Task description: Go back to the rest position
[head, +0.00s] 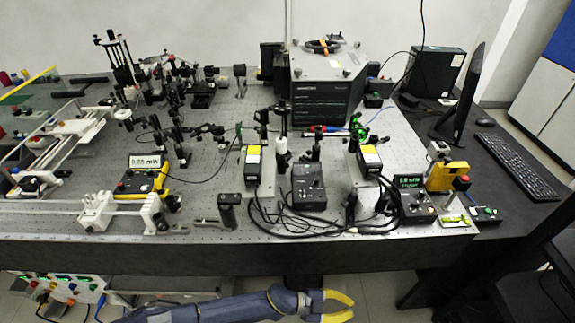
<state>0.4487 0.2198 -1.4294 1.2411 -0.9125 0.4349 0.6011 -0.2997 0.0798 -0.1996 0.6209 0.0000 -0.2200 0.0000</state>
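My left gripper (343,306) shows at the bottom of the head view, in front of and below the bench's front edge. Its two yellow fingers point right and stand apart with a gap between them, and I see nothing held there. The blue-grey arm behind it comes in from the left along the bottom edge. My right gripper is not in view.
The optical bench (290,226) carries several instruments, mounts and cables above my gripper. A yellow multimeter (145,163) stands left, a large black instrument (320,100) at the back. A monitor (462,100) and keyboard (518,165) are at right. Floor shows below the bench.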

